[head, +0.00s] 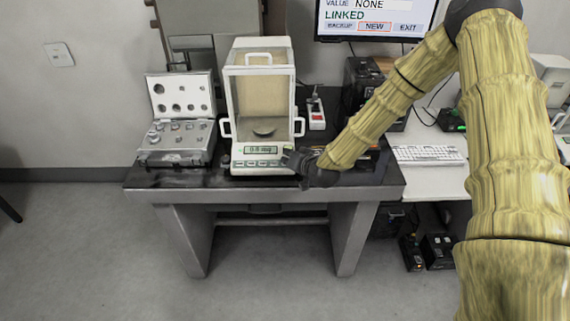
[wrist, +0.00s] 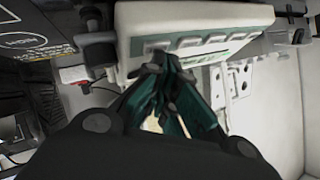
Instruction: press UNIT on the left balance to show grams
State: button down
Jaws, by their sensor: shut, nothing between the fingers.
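The left balance (head: 262,110) is a white analytical balance with a glass draft shield, standing on the dark table. Its display (head: 261,150) shows a small reading that looks like 0.0 mg. A row of several buttons (head: 257,163) runs along the front below the display. The same row shows in the wrist view (wrist: 200,41), but I cannot read the labels. My gripper (head: 291,158) is at the front right corner of the balance. In the wrist view its dark fingers (wrist: 160,66) are shut and empty, tips just below the leftmost button there. Whether they touch it I cannot tell.
An open case of weights (head: 178,130) stands left of the balance. A monitor (head: 375,18) and a keyboard (head: 428,154) are farther right. The table's front edge (head: 265,191) is close below.

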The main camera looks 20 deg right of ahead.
jog(key=shift+f, duration=0.15)
dwell(0.6)
jog(key=shift+s+a+r+p, duration=0.1)
jog(key=shift+s+r+p, duration=0.2)
jog(key=shift+r, duration=0.45)
jog(key=r+p, duration=0.1)
jog(key=s+r, duration=0.1)
jog(key=r, duration=0.1)
jog(key=r+p, duration=0.1)
jog(key=shift+s+a+r+p, duration=0.2)
jog(key=shift+s+r+p, duration=0.1)
jog(key=shift+p, duration=0.05)
dwell(0.7)
